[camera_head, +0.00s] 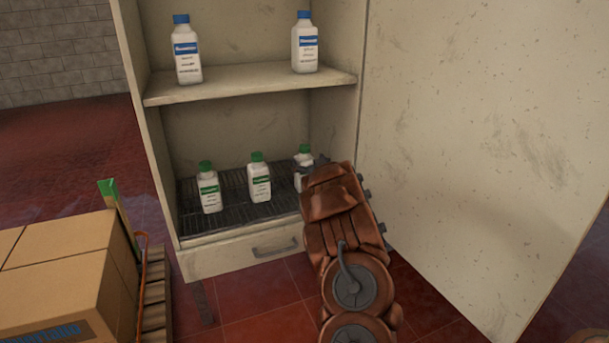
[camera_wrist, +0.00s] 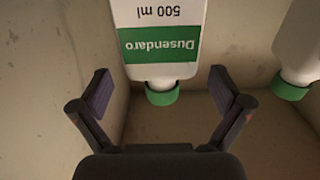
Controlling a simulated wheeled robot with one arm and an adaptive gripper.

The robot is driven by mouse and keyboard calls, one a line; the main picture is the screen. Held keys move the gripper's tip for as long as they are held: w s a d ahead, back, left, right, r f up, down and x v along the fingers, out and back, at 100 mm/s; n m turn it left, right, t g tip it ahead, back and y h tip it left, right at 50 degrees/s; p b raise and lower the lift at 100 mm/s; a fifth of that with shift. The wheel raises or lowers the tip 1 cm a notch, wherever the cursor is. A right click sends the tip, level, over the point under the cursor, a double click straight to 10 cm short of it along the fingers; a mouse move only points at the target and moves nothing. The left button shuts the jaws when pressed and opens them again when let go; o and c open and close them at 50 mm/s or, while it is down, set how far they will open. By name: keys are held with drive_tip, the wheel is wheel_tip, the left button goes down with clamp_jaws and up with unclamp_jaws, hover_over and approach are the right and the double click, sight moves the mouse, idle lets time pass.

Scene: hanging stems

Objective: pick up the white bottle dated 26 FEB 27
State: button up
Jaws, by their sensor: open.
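Three white bottles with green caps stand on the dark rack at the cabinet's bottom: a left one (camera_head: 209,191), a middle one (camera_head: 260,180) and a right one (camera_head: 301,181), partly hidden by my arm. No date is readable, so I cannot tell which is dated 26 FEB 27. My gripper (camera_head: 306,164) is at the right bottle. In the wrist view my gripper (camera_wrist: 160,91) is open. A bottle (camera_wrist: 158,72), upside down in the picture with "Dusendaro" and "500 ml" on its label, appears centred between its fingers. I see no finger contact.
Two blue-capped white bottles, left (camera_head: 187,55) and right (camera_head: 305,45), stand on the upper shelf (camera_head: 250,84). Another green-capped bottle (camera_wrist: 298,55) shows at the wrist view's right edge. The cabinet door (camera_head: 470,130) stands open at right. Cardboard boxes (camera_head: 75,265) sit at lower left.

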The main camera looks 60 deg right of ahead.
drive_tip(key=shift+b+x, duration=0.45)
drive_tip(key=shift+x, duration=1.1)
drive_tip(key=shift+c, duration=0.2)
drive_tip(key=c, duration=1.9)
